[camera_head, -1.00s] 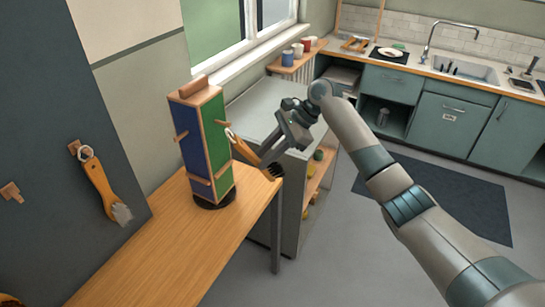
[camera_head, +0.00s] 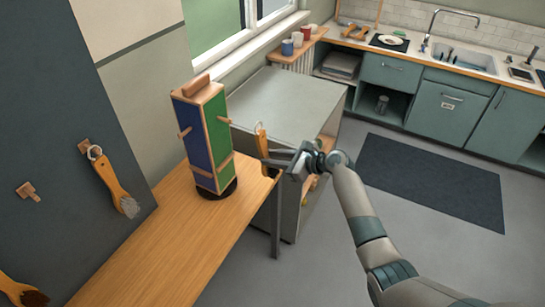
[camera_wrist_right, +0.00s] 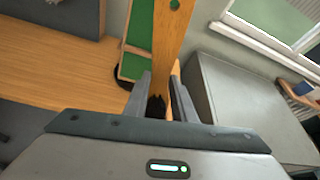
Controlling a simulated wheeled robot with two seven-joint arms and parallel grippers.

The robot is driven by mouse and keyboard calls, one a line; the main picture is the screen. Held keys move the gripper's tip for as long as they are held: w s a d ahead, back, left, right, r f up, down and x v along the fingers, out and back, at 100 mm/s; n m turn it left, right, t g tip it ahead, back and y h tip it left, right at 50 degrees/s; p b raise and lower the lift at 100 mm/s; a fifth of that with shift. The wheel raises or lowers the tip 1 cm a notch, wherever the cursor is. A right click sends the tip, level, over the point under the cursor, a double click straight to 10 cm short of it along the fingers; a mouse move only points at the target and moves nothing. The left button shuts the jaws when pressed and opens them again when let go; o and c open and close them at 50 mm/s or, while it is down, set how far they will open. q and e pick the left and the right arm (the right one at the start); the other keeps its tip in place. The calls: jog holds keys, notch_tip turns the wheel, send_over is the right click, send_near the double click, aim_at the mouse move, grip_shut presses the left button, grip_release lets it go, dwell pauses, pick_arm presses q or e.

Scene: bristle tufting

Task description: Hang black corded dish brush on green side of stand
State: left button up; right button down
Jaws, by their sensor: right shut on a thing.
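The stand (camera_head: 205,140) is upright on the wooden counter, with a blue face to the left and a green face (camera_head: 216,128) to the right. A wooden peg (camera_head: 224,120) juts from the green face. My right gripper (camera_head: 277,158) is shut on the wooden-handled brush (camera_head: 262,143), holding it roughly upright, right of the stand and apart from it. A pale cord loop (camera_head: 259,127) shows at its top. In the right wrist view the handle (camera_wrist_right: 170,45) rises between the fingers, with dark bristles (camera_wrist_right: 157,106) low down. My left gripper is out of view.
A brush with grey bristles (camera_head: 112,182) hangs on the dark panel at left, beside an empty peg (camera_head: 28,191). A dark-bristled brush (camera_head: 20,291) shows at the bottom left. A grey-topped cabinet (camera_head: 290,98) stands behind the gripper. The front of the wooden counter (camera_head: 160,245) is clear.

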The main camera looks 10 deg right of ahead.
jog(key=shift+w+a, duration=0.1)
jog(key=shift+a, duration=0.05)
jog(key=shift+a+r+b+x, duration=0.15)
jog(key=shift+r+b+x, duration=0.05)
jog(key=shift+b+x, duration=0.8)
jog(key=shift+a+r+b+x, duration=0.1)
jog(key=shift+r+b+x, duration=0.1)
jog(key=shift+b+x, duration=0.8)
jog(key=w+a+f+b, duration=0.1)
jog(key=w+a+b, duration=0.3)
jog(key=a, duration=0.1)
jog(key=shift+a+b, duration=0.3)
jog(key=c, duration=1.4)
grip_release()
jog(key=shift+s+d, duration=0.1)
